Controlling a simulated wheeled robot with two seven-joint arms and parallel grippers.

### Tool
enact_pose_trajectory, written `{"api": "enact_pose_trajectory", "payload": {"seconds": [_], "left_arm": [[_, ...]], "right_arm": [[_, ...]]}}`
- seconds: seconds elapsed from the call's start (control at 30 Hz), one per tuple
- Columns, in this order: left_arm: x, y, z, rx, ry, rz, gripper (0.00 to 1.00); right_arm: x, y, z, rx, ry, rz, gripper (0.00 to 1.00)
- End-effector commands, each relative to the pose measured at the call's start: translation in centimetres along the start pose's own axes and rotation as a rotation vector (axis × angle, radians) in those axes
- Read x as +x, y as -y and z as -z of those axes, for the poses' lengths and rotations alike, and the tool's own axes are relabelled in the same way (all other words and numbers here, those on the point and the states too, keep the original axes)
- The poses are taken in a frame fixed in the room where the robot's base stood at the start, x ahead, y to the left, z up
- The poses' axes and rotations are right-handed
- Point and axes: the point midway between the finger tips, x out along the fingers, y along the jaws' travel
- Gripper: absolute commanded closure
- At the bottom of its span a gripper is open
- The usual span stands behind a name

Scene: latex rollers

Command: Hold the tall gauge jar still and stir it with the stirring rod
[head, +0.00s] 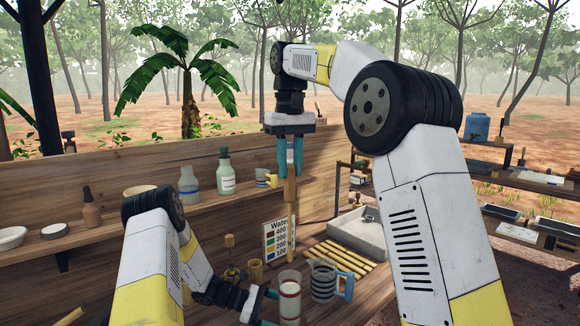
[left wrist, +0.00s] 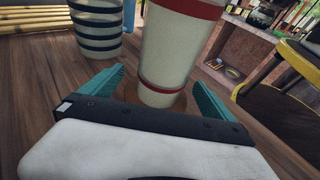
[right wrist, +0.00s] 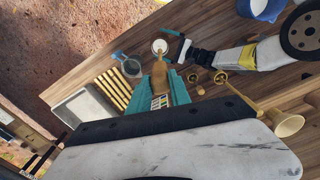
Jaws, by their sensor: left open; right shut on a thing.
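The tall gauge jar (head: 290,301), pale with red bands, stands upright on the wooden bench. In the left wrist view the jar (left wrist: 180,45) stands between the spread fingers of my left gripper (left wrist: 170,88), with gaps at both sides. My left gripper (head: 269,308) is open, low at the jar's left in the head view. My right gripper (head: 290,160) points down and is shut on the wooden stirring rod (head: 291,212). The rod hangs nearly upright, its lower end above the jar. In the right wrist view the rod (right wrist: 159,78) points toward the jar's open mouth (right wrist: 159,46).
A striped jug (head: 323,282) with a blue handle stands close to the jar's right. Behind are a "Water" card (head: 275,243), several yellow sticks (head: 340,257) and a pale basin (head: 360,232). Small wooden pots (head: 255,271) stand left of the jar. Bottles (head: 226,172) line the shelf.

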Motion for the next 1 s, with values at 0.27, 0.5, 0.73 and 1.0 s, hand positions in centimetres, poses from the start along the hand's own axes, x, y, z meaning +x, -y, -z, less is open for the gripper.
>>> {"api": "enact_pose_trajectory", "payload": {"seconds": [0.27, 0.5, 0.73, 1.0], "left_arm": [[-0.01, 0.01, 0.0, 0.0, 0.0, 0.0, 0.28], [-0.02, 0.0, 0.01, 0.0, 0.0, 0.0, 0.75], [-0.03, -0.01, 0.01, 0.0, 0.0, 0.0, 0.79], [-0.04, -0.01, 0.01, 0.0, 0.0, -0.001, 0.79]], "right_arm": [[-0.01, 0.0, 0.0, 0.0, 0.0, 0.0, 0.99], [-0.01, 0.0, 0.0, 0.0, 0.0, 0.0, 0.99], [-0.01, 0.0, 0.0, 0.0, 0.0, 0.0, 0.99], [-0.01, 0.0, 0.0, 0.0, 0.0, 0.0, 0.99]]}}
